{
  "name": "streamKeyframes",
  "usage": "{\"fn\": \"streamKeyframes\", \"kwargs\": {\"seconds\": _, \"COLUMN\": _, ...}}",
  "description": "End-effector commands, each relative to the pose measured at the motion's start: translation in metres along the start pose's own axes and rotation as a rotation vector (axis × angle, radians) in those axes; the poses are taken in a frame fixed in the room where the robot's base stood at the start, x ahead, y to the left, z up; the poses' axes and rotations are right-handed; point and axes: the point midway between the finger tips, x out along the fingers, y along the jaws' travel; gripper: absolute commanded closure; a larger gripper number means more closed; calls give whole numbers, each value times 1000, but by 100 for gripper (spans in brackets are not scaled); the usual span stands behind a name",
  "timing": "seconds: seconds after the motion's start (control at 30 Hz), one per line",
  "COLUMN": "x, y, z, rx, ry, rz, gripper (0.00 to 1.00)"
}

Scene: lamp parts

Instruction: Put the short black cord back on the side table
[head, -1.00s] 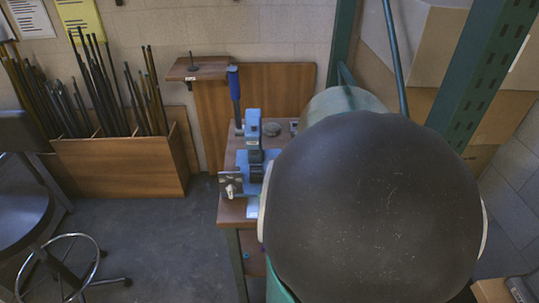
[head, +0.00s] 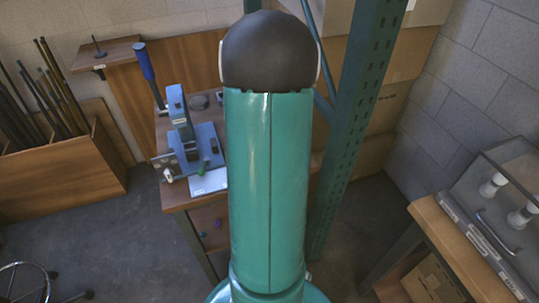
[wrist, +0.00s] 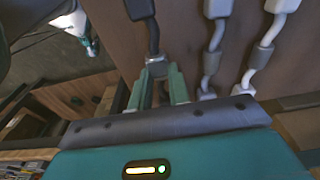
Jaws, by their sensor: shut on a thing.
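The short black cord (wrist: 153,38) is in the wrist view, with a dark thick piece at its top and a grey end piece at the fingertips. My gripper (wrist: 160,75) is shut on that grey end, between two green fingers. A brown wooden surface (wrist: 185,50) lies behind the cord; I cannot tell whether the cord touches it. In the head view my arm hides the gripper and cord. I cannot tell for certain which surface is the side table.
Two pale cords, one (wrist: 213,45) and another (wrist: 262,50), are right of the black cord. In the head view, a bench (head: 175,196) carries a blue press (head: 182,125). A green post (head: 350,130) stands right of my arm. A wooden table (head: 450,250) bears a clear case (head: 505,200).

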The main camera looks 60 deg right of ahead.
Motion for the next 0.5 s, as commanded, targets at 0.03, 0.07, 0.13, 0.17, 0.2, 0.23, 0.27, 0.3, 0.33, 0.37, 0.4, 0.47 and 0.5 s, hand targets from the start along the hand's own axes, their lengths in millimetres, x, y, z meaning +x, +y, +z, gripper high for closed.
{"fn": "streamKeyframes", "kwargs": {"seconds": 0.03, "x": 7, "y": 0, "z": 1, "rx": 0, "ry": -2, "rz": 2, "gripper": 100}}
{"fn": "streamKeyframes", "kwargs": {"seconds": 0.07, "x": 9, "y": 0, "z": 1, "rx": 0, "ry": -1, "rz": 1, "gripper": 100}}
{"fn": "streamKeyframes", "kwargs": {"seconds": 0.13, "x": 11, "y": 0, "z": 2, "rx": -1, "ry": 0, "rz": -2, "gripper": 100}}
{"fn": "streamKeyframes", "kwargs": {"seconds": 0.17, "x": 11, "y": 0, "z": 2, "rx": -1, "ry": 0, "rz": -2, "gripper": 100}}
{"fn": "streamKeyframes", "kwargs": {"seconds": 0.2, "x": 10, "y": 0, "z": 2, "rx": 0, "ry": 0, "rz": -2, "gripper": 100}}
{"fn": "streamKeyframes", "kwargs": {"seconds": 0.23, "x": 10, "y": 0, "z": 2, "rx": 0, "ry": 0, "rz": -2, "gripper": 100}}
{"fn": "streamKeyframes", "kwargs": {"seconds": 0.27, "x": 10, "y": 0, "z": 2, "rx": 0, "ry": 0, "rz": -2, "gripper": 100}}
{"fn": "streamKeyframes", "kwargs": {"seconds": 0.3, "x": 10, "y": 0, "z": 2, "rx": 0, "ry": 0, "rz": -2, "gripper": 100}}
{"fn": "streamKeyframes", "kwargs": {"seconds": 0.33, "x": 11, "y": 0, "z": 2, "rx": 0, "ry": 0, "rz": -2, "gripper": 100}}
{"fn": "streamKeyframes", "kwargs": {"seconds": 0.37, "x": 12, "y": 0, "z": 2, "rx": 0, "ry": 0, "rz": -1, "gripper": 100}}
{"fn": "streamKeyframes", "kwargs": {"seconds": 0.4, "x": 13, "y": 0, "z": 2, "rx": 0, "ry": 0, "rz": -1, "gripper": 100}}
{"fn": "streamKeyframes", "kwargs": {"seconds": 0.47, "x": 14, "y": 0, "z": 2, "rx": 0, "ry": -1, "rz": -1, "gripper": 80}}
{"fn": "streamKeyframes", "kwargs": {"seconds": 0.5, "x": 14, "y": 0, "z": 2, "rx": 0, "ry": -1, "rz": -2, "gripper": 72}}
